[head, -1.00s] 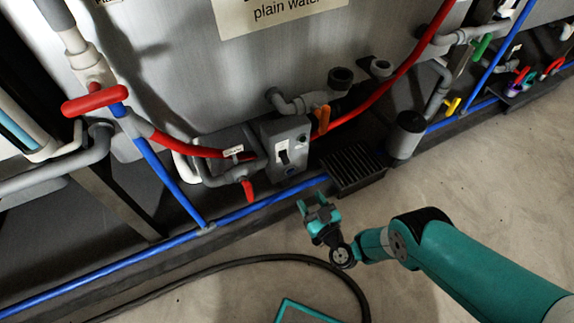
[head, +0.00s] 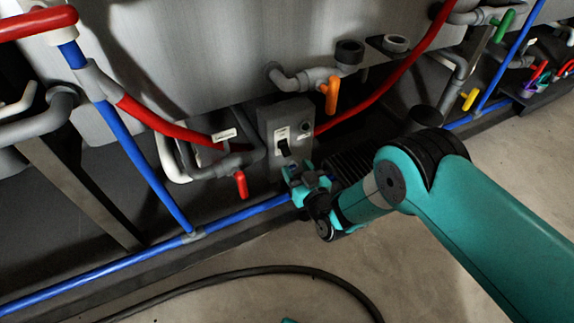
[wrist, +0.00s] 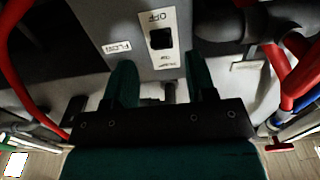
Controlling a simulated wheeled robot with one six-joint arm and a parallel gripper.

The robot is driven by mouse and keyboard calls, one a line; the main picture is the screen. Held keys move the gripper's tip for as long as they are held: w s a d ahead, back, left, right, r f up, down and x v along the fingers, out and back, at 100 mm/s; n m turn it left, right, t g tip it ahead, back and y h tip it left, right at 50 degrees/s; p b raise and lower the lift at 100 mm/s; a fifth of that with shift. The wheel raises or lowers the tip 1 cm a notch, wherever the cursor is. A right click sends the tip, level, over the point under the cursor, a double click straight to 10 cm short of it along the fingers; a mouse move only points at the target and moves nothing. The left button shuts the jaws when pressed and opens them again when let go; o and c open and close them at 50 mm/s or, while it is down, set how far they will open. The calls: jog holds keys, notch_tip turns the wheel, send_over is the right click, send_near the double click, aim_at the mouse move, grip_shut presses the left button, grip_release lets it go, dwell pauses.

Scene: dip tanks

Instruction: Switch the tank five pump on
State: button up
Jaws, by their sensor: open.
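A grey switch box (head: 271,117) stands at the foot of the tank. Its white plate carries a black rocker switch (head: 284,147). In the wrist view the switch (wrist: 160,39) sits just beyond my fingertips, with "OFF" on the plate at one end; the lettering at the other end is too small to read. My gripper (head: 306,178) is just below and in front of the box. In the wrist view my gripper (wrist: 162,75) is open, with its two dark green fingers apart and nothing between them, roughly lined up below the switch.
A red-handled valve (head: 241,184) hangs left of the box and an orange handle (head: 332,95) is above right. Red hose (head: 390,80) and blue pipe (head: 140,150) run close by. A black hose (head: 250,272) lies on the open floor.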

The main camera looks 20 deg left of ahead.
aim_at(287, 153)
jog(key=b+x, duration=0.3)
jog(key=x, duration=0.3)
jog(key=shift+b, duration=0.3)
jog(key=shift+c, duration=0.5)
jog(key=c, duration=0.8)
jog(key=shift+r, duration=0.1)
